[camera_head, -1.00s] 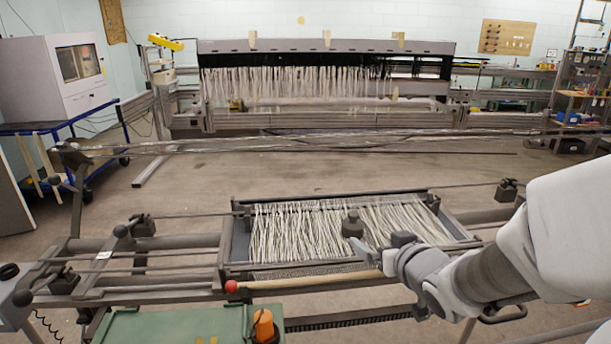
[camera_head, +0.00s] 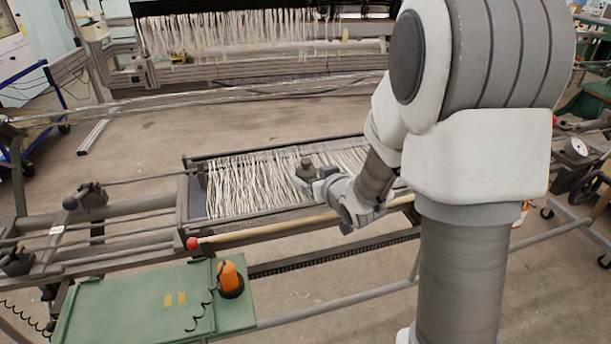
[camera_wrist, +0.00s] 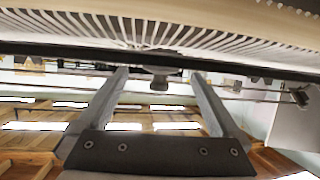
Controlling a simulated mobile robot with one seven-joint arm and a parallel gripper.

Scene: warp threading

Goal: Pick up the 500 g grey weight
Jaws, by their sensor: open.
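The grey weight (camera_head: 305,172) is a dark squat cylinder with a knob on top. It stands upright on the white threads of the framed tray (camera_head: 190,205). My gripper (camera_head: 320,181) is just right of it in the head view, low over the threads, partly overlapping it in the picture. In the wrist view, which is upside down, the weight (camera_wrist: 159,83) shows beyond and between the two spread fingers of my gripper (camera_wrist: 160,74). The gripper is open and holds nothing. Whether a finger touches the weight cannot be told.
A wooden bar with a red ball end (camera_head: 193,243) runs along the tray's near edge. A green table (camera_head: 130,300) with an orange object (camera_head: 230,277) stands in front. A loom with hanging threads (camera_head: 220,35) is at the back. Floor between is clear.

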